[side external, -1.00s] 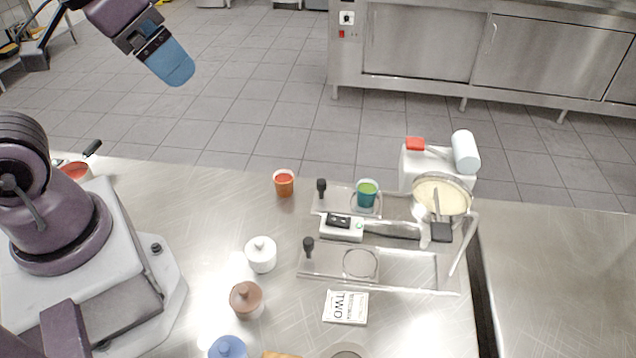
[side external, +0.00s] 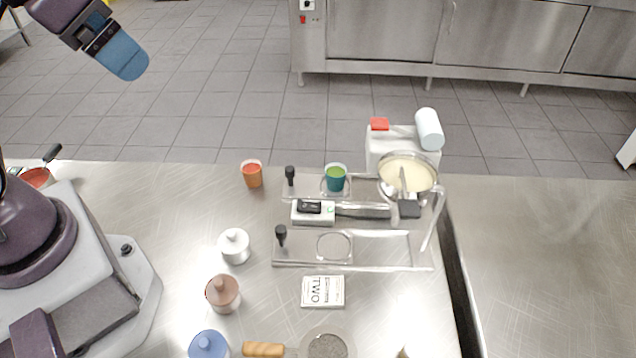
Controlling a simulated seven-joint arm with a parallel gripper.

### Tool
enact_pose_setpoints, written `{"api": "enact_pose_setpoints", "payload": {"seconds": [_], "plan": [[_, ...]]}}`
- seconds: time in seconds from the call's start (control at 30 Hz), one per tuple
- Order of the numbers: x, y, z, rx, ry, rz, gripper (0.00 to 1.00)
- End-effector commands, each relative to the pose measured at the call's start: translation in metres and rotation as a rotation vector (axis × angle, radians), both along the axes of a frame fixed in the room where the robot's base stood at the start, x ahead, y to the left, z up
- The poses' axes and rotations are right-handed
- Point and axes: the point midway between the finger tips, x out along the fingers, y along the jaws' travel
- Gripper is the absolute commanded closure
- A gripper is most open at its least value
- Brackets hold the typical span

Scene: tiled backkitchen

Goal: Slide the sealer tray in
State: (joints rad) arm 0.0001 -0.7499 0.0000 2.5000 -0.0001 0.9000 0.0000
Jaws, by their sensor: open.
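Which tray is meant, I cannot tell. My gripper (side external: 122,57), with blue fingers, is open and empty, high at the upper left, far from both trays.
A white roll (side external: 429,129) and round cream-filled pan (side external: 407,174) are at the sealer's back right. An orange cup (side external: 252,174), white jar (side external: 234,246), brown jar (side external: 222,293) and blue jar (side external: 208,344) stand left.

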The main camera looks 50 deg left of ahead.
Motion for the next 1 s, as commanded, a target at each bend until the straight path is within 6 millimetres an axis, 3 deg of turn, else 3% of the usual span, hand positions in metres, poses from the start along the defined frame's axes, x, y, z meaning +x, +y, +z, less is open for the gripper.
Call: {"api": "enact_pose_setpoints", "payload": {"seconds": [0.33,0.5,0.57,0.77,1.0], "plan": [[0.0,0.0,0.0,0.0,0.0,0.0,0.09],[0.002,0.008,-0.008,0.001,0.04,0.039,0.48],[0.005,0.012,-0.017,0.007,0.091,0.061,0.53],[0.039,0.028,-0.049,0.029,0.291,0.101,0.53],[0.092,0.043,-0.099,0.025,0.479,-0.148,0.53]]}}
